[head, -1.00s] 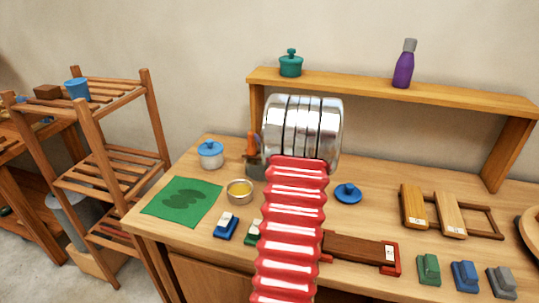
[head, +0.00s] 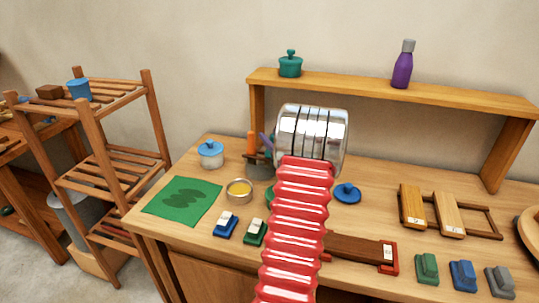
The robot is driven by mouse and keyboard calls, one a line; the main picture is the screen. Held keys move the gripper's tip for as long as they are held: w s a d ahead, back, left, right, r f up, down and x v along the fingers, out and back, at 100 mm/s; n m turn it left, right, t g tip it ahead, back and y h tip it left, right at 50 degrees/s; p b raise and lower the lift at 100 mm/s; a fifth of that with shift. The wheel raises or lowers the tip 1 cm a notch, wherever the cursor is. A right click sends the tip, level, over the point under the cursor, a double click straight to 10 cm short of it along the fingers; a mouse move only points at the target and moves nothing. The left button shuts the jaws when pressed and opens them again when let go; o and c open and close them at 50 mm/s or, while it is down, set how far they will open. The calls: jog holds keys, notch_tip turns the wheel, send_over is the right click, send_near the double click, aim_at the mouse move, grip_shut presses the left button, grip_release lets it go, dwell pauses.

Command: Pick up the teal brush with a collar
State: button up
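A dark grey holder (head: 257,169) stands on the bench left of my arm, with an orange handle (head: 252,143) and a purple handle (head: 267,143) rising from it. The right part of the holder is hidden behind my arm. I cannot make out a teal brush with a collar in this view. My red bellows arm and its silver ribbed end stand over the middle of the bench. My gripper's fingers are hidden behind that silver end.
Left of the holder are a white pot with blue lid (head: 210,154), a yellow-filled bowl (head: 239,190) and a green mat (head: 183,201). A blue lid (head: 347,193) lies right of my arm. A shelf (head: 437,95) spans the back, holding a purple bottle (head: 403,65).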

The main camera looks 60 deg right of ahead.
jog(key=shift+m+g, duration=0.4)
jog(key=shift+g, duration=0.4)
jog(key=f, duration=0.6)
jog(key=shift+w+d+f, duration=0.1)
jog(key=shift+w+d, duration=0.15)
jog(key=shift+w, duration=0.1)
jog(key=x, duration=0.4)
jog(key=shift+d+f, duration=0.2)
jog(key=shift+d, duration=0.05)
jog(key=shift+w+d+r, duration=0.2)
jog(key=shift+w+d, duration=0.2)
jog(key=shift+w, duration=0.1)
jog(key=shift+c, duration=0.5)
jog(key=shift+r, duration=0.1)
grip_shut()
